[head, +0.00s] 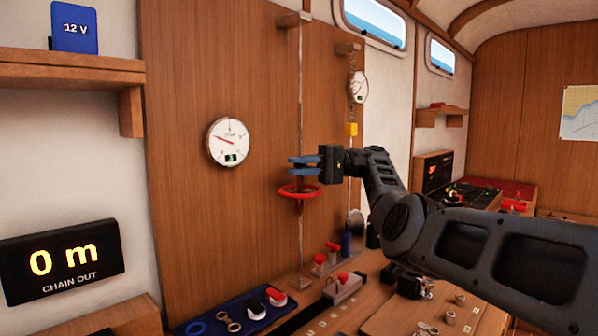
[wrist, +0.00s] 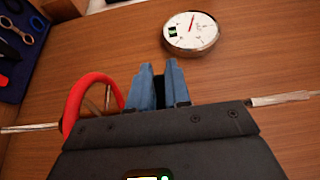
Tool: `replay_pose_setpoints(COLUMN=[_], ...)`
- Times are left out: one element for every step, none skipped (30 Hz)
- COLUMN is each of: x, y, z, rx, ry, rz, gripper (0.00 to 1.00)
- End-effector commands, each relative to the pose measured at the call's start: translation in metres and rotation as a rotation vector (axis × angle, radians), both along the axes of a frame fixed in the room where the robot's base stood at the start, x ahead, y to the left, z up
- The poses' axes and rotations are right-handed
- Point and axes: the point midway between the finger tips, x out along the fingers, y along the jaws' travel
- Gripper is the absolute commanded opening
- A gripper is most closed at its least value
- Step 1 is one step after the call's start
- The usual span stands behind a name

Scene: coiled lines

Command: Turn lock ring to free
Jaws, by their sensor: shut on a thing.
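A thin upright rod (head: 301,85) runs down the wooden panel, with a red handwheel (head: 299,191) around it. My gripper (head: 303,164) is at the rod just above the handwheel, its blue fingers one above the other. It is shut on a small part at the rod, which I take for the lock ring; the fingers hide nearly all of it. In the wrist view the blue fingers (wrist: 159,88) sit close together beside the red handwheel (wrist: 82,98). The rod (wrist: 281,98) passes behind my gripper body.
A round dial gauge (head: 228,142) is on the panel left of the rod; it also shows in the wrist view (wrist: 190,33). A second line with a small gauge (head: 358,87) and yellow block (head: 351,129) hangs right. The bench below holds a blue mat (head: 215,323) and red-knobbed levers.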

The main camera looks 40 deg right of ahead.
Motion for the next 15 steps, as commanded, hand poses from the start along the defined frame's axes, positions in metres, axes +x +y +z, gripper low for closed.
replay_pose_setpoints(x=[0.0003, 0.0001, -0.0001, -0.0003, -0.0003, -0.0005, -0.0005, -0.0006, -0.0007, -0.0008, -0.0009, -0.0010, -0.0010, -0.0010, -0.0009], y=[0.0003, 0.0000, -0.0003, -0.0004, -0.0003, -0.0003, -0.0002, -0.0004, -0.0005, -0.0006, -0.0008, -0.0008, -0.0008, -0.0007, -0.0006], z=[-0.0026, -0.0023, -0.0025, -0.0025, -0.0023, -0.0018, -0.0021, -0.0021, -0.0020, -0.0017, -0.0016, -0.0018, -0.0017, -0.0018, -0.0017], rx=[0.000, 0.000, 0.001, 0.001, 0.001, 0.000, 0.001, 0.001, 0.001, -0.001, -0.001, 0.000, 0.001, 0.001, 0.001], ry=[0.003, 0.003, 0.004, 0.004, 0.004, 0.003, 0.004, 0.004, 0.004, 0.004, 0.004, 0.004, 0.004, 0.004, 0.004], rz=[0.013, 0.019, 0.027, 0.033, 0.039, 0.046, 0.051, 0.055, 0.060, 0.063, 0.066, 0.070, 0.073, 0.075, 0.077], gripper=[0.00, 0.00, 0.00, 0.00, 0.00, 0.00, 0.00, 0.00, 0.00, 0.00, 0.00, 0.00, 0.00, 0.00, 0.00])
